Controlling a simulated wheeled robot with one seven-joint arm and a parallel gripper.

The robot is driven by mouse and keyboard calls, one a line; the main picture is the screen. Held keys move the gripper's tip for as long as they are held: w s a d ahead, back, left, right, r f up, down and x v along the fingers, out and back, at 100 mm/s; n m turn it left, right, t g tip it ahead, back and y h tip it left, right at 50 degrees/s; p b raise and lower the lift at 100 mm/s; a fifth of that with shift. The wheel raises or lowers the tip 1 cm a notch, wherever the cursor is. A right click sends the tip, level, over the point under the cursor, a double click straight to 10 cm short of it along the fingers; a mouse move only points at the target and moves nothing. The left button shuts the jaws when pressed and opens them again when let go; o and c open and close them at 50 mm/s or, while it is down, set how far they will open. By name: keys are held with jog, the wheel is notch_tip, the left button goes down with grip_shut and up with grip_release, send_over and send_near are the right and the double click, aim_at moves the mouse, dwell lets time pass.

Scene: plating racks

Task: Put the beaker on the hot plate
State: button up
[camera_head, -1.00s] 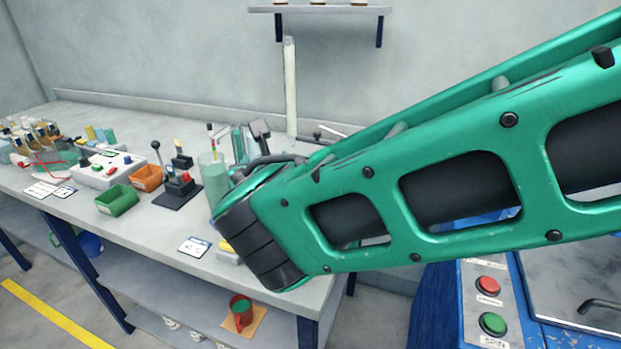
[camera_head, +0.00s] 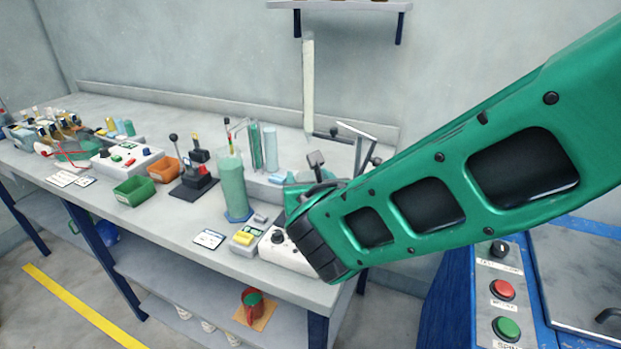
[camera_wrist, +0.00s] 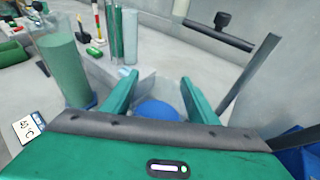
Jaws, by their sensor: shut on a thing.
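My gripper (camera_wrist: 157,82) is closed on the beaker (camera_wrist: 157,109) in the wrist view. Its two green fingers stand on either side of the clear beaker, which has blue contents. In the head view my arm hides the beaker and the fingertips. A white box with a black knob (camera_head: 283,252), apparently the hot plate, sits near the bench's front edge. It is partly hidden behind my dark wrist joint, so I cannot tell whether the beaker touches it.
A tall green-filled cylinder (camera_head: 232,187) stands close left of my gripper. A yellow-and-grey device (camera_head: 245,238) sits left of the white box. A clamp stand (camera_head: 357,150) rises behind the gripper. A label card (camera_head: 209,239) lies on the bench.

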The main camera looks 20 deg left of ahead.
jog(key=o, duration=1.1)
jog(key=shift+f, duration=0.1)
jog(key=shift+o, duration=0.2)
jog(key=shift+s, duration=0.1)
jog(key=v, duration=1.2)
jog(key=shift+d, duration=0.1)
